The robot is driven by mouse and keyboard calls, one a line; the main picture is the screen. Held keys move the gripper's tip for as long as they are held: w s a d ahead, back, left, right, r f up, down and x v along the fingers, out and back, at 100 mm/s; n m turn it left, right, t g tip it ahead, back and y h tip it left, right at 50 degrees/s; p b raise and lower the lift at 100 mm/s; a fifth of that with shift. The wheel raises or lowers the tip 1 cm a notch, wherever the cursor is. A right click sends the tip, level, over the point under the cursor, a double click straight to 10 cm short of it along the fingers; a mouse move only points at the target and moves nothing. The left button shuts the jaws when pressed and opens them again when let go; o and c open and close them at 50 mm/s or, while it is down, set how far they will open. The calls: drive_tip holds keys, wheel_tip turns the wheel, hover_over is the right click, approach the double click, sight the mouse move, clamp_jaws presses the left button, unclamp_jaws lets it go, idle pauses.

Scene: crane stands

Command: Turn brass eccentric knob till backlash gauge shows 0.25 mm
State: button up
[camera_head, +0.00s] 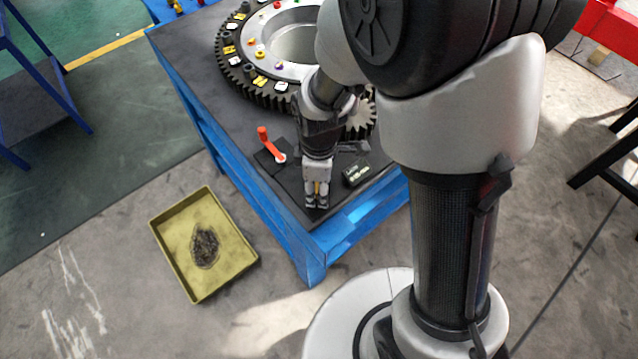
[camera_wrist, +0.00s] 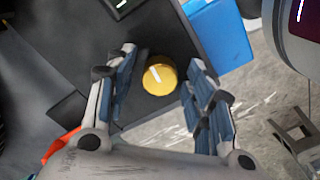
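My gripper (camera_head: 317,203) points down over the near corner of the table, with its fingers apart. In the wrist view, the round brass knob (camera_wrist: 160,76) lies between the spread fingers of my gripper (camera_wrist: 162,63), with a gap on each side. In the head view the fingers largely hide the knob. A small dark box with a greenish display (camera_head: 357,174), seemingly the backlash gauge, sits just right of my gripper; its digits are too small to read. Only its edge shows at the top of the wrist view (camera_wrist: 121,6).
An orange-red lever (camera_head: 266,141) stands left of my gripper on the dark tabletop of the blue-framed table (camera_head: 208,54). A large toothed ring gear (camera_head: 257,92) and a smaller gear (camera_head: 362,118) lie behind. A yellow tray (camera_head: 170,254) with a dark patch is on the floor.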

drive_tip(key=c, duration=0.9)
drive_tip(key=shift+m, duration=0.3)
drive_tip(key=m+p, duration=0.1)
drive_tip(key=m, duration=0.2)
drive_tip(key=shift+m, duration=0.3)
drive_tip(key=m, duration=0.3)
drive_tip(key=shift+m+p, duration=0.3)
drive_tip(key=shift+p, duration=0.05)
drive_tip(key=m, duration=0.4)
drive_tip(key=shift+m+p, duration=0.3)
drive_tip(key=shift+p, duration=0.05)
drive_tip(key=shift+m, duration=1.7)
